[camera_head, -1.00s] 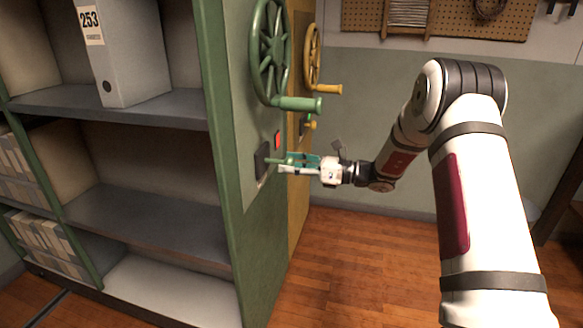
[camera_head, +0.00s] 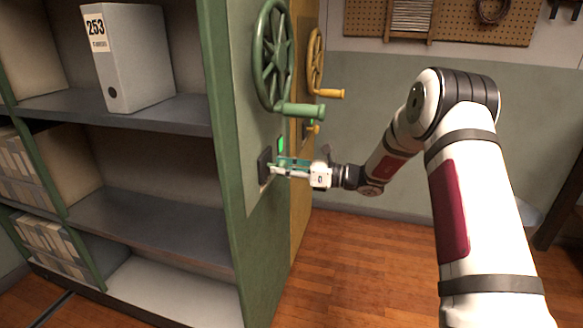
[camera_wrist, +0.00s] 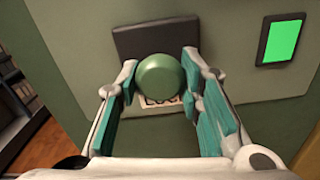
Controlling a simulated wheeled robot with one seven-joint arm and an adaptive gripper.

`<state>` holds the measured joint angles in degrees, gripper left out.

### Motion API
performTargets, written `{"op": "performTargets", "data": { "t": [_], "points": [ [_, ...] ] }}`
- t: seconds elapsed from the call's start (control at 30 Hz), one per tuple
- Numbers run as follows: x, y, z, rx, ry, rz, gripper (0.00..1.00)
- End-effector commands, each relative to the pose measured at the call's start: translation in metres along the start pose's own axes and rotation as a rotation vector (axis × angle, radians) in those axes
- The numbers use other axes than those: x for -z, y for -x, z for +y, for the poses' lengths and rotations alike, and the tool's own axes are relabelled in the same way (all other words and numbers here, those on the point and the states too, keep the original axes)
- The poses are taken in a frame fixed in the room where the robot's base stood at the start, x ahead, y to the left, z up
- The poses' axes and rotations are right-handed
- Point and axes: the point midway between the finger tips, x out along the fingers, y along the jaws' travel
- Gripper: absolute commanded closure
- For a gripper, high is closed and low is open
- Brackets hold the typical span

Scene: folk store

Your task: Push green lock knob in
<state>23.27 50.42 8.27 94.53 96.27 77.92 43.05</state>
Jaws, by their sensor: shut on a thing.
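The green lock knob (camera_wrist: 160,78) is a round green ball in front of a dark square plate (camera_wrist: 155,40) on the end panel of the green shelf unit. My gripper (camera_head: 279,166) is at the plate, below the green handwheel. In the wrist view my gripper (camera_wrist: 160,85) has its two teal-padded fingers on either side of the knob, shut on it. A label under the knob is partly hidden. A small indicator (camera_wrist: 283,41) right of the plate glows green; it also shows above my gripper in the head view (camera_head: 281,144).
The green handwheel (camera_head: 272,55) with its handle (camera_head: 302,110) sticks out just above my gripper. A yellow handwheel (camera_head: 316,60) is on the yellow unit behind. Open shelves with a grey binder (camera_head: 135,60) are at left. The wooden floor at right is clear.

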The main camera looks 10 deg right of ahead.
Motion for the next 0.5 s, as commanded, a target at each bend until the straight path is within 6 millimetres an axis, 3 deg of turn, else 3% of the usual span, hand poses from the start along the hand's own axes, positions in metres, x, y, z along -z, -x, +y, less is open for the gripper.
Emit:
{"op": "performTargets", "data": {
  "t": [0.2,0.23,0.3,0.5],
  "points": [
    [-0.001,-0.0036,-0.0001,0.0,0.001,-0.002,1.0],
    [-0.001,-0.0038,0.0,0.0,0.001,-0.002,0.62],
    [-0.001,-0.0039,0.0001,0.0,0.001,-0.002,0.46],
    [-0.0008,-0.0027,0.0,0.0,0.001,-0.001,0.45]
  ]
}}
